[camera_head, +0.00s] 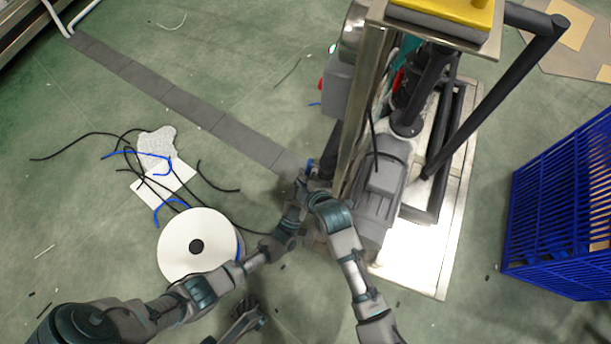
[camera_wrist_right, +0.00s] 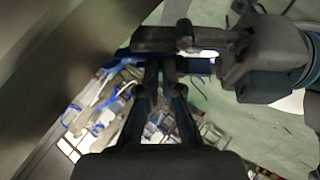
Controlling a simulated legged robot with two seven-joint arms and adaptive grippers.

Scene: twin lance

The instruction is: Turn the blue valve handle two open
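The blue valve handle (camera_head: 309,166) shows as a small blue patch at the lower part of the tall machine in the head view. In the right wrist view a blue bar (camera_wrist_right: 197,66) runs across just behind my fingertips. My right gripper (camera_wrist_right: 162,66) has its two fingertips close together at this bar; I cannot tell whether they touch it. My left gripper (camera_wrist_right: 165,42) comes in from the right in that view, with its fingers near the bar and my right fingertips. Its grip is hidden. In the head view both grippers meet beside the machine, largely covered by my arms.
The machine frame with a grey motor (camera_head: 382,190) stands right of my grippers. A metal panel (camera_wrist_right: 60,70) is close on the left in the wrist view. A white spool (camera_head: 190,250) and loose cables lie at left. A blue crate (camera_head: 560,215) stands far right.

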